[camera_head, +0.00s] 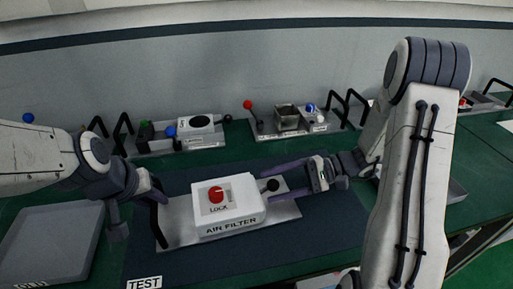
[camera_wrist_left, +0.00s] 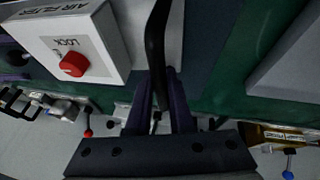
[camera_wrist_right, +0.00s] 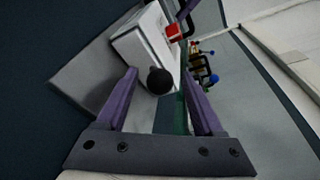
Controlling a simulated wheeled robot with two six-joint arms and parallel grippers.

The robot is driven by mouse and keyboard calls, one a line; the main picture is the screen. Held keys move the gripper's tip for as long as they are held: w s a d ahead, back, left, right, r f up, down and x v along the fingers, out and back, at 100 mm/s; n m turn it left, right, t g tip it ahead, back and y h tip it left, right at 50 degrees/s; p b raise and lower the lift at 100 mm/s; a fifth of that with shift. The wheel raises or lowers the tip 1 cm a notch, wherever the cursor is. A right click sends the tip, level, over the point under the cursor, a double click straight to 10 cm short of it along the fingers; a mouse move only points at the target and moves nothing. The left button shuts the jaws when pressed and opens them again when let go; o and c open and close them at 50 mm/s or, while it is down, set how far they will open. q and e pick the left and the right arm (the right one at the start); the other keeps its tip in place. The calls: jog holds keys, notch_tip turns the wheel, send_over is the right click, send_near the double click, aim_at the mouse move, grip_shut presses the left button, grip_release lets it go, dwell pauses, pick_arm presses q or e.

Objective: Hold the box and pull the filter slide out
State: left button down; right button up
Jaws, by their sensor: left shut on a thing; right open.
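The white box (camera_head: 245,196), marked AIR FILTER, sits on a grey metal base plate (camera_head: 179,231). A red LOCK knob (camera_head: 216,194) is on its top. My left gripper (camera_head: 157,198) is shut on the black handle (camera_head: 159,226) at the plate's left end. The left wrist view shows this handle (camera_wrist_left: 155,45) between the purple fingers. A black ball knob (camera_head: 272,185) sticks out of the box's right side. My right gripper (camera_head: 266,186) is open, with its fingers on either side of the knob. In the right wrist view, the knob (camera_wrist_right: 160,81) has gaps on both sides.
A dark mat (camera_head: 330,225) with a TEST label (camera_head: 145,283) lies under the plate. A grey tray (camera_head: 50,245) stands at the left. Other fixtures with handles stand behind, including a white-topped unit (camera_head: 195,124) and a metal cup unit (camera_head: 287,118).

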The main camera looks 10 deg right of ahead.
jog(key=shift+a+f, duration=0.15)
jog(key=shift+a, duration=0.2)
grip_shut()
dwell(1.2)
